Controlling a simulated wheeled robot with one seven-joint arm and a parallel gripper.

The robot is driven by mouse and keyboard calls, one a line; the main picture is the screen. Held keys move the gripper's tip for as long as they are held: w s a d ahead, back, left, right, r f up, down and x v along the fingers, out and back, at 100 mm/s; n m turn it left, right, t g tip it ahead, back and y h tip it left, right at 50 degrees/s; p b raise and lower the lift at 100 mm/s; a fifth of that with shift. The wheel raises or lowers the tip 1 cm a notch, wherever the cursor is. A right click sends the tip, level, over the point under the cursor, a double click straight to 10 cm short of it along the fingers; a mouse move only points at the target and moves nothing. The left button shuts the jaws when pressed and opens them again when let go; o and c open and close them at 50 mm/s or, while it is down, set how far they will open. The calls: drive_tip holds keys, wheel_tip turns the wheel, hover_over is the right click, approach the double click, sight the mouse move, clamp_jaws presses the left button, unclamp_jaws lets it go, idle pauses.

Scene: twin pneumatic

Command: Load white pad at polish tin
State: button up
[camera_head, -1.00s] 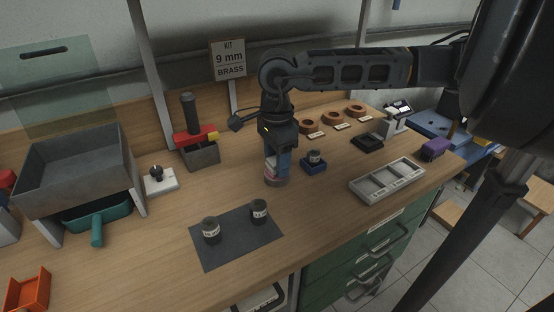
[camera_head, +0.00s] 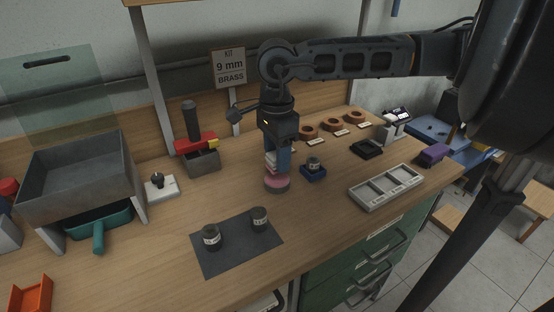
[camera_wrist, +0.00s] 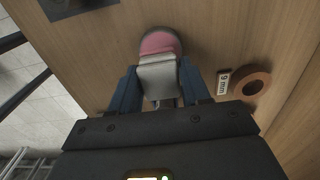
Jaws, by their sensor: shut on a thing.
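The polish tin (camera_head: 278,185) is a low round tin with a pink top, on the bench below my gripper. It also shows in the wrist view (camera_wrist: 160,41), partly covered by the pad. My gripper (camera_head: 277,160) points down with its blue fingers shut on the white pad (camera_head: 271,160). In the wrist view the white pad (camera_wrist: 158,76) sits between the fingers, its end over the tin's near edge. A pinkish patch shows at the pad's lower end in the head view. I cannot tell whether the pad touches the tin.
A dark mat (camera_head: 236,257) with two jars lies in front. Copper rings (camera_head: 333,124) with labels stand behind right, a grey compartment tray (camera_head: 386,187) at right. Bench left of the tin is clear.

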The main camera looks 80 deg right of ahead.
drive_tip(key=shift+r+p, duration=0.35)
drive_tip(key=shift+r, duration=1.35)
